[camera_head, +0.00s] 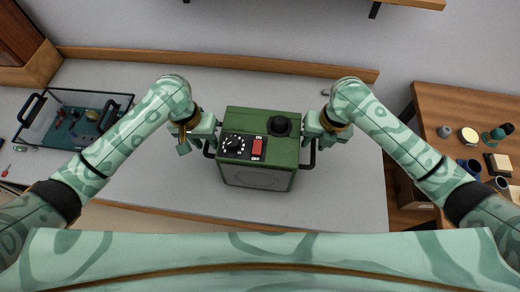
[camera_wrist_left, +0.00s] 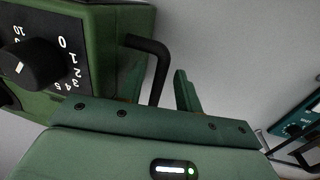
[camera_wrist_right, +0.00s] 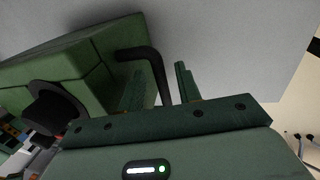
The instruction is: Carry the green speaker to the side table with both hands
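The green speaker (camera_head: 260,174) stands upright on the grey table (camera_head: 150,185), with a dial, a red switch and a black knob on top. A black handle sticks out at each side. My left gripper (camera_head: 205,137) is at the left handle (camera_wrist_left: 151,52); its fingers stand apart, one on each side of the bar. My right gripper (camera_head: 314,136) is at the right handle (camera_wrist_right: 150,58), also with its fingers apart around the bar. Neither gripper visibly clamps its handle. The wooden side table (camera_head: 440,105) is at the right.
The side table bears cups (camera_head: 502,184), a round tin (camera_head: 469,137) and other small items on its right part; its left part is clear. A clear bin with tools (camera_head: 75,120) stands at the grey table's left. A wooden ledge (camera_head: 215,61) runs along the back.

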